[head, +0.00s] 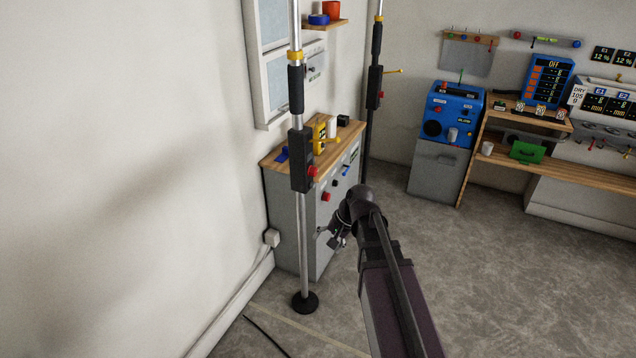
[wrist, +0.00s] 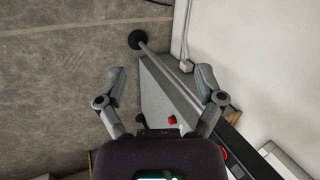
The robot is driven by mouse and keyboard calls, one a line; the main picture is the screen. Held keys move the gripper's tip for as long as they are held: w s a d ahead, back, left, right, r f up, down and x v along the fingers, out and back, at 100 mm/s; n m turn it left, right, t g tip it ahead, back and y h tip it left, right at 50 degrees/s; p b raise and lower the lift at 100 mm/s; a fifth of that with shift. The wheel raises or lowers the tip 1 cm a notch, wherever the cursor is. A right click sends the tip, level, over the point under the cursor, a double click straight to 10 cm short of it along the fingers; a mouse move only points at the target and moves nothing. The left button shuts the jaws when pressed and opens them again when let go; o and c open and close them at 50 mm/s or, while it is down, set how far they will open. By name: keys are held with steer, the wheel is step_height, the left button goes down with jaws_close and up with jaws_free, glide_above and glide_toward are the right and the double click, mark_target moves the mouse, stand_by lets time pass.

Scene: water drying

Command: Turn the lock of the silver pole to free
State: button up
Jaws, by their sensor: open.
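The silver pole (head: 304,235) stands upright at the left of the cabinet, its round black foot (head: 305,302) on the floor. My gripper (head: 330,237) is to the right of the pole and lower than the housing. In the wrist view my gripper (wrist: 161,76) is open and empty; the pole (wrist: 158,60) runs diagonally behind the right finger, from its foot down to the dark housing (wrist: 255,160).
A grey cabinet (head: 290,228) with a wooden top stands behind the pole. A wall (head: 120,150) is close on the left. The floor (head: 500,270) at right is open.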

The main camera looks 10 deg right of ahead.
steer(key=w+f+m+t+y+b, duration=0.1)
steer(key=w+f+m+y+b, duration=0.15)
steer(key=w, duration=0.45)
steer(key=m+t+y+b, duration=0.75)
steer(key=m+b, duration=0.45)
steer(key=m, duration=0.2)
glide_toward(316, 172)
steer(key=shift+t, duration=0.35)
steer(key=v, duration=0.4)
steer(key=shift+s, duration=0.1)
steer(key=shift+a, duration=0.15)
steer(key=x, duration=1.3)
steer(key=shift+w+a+f, duration=0.25)
steer(key=c, duration=1.1)
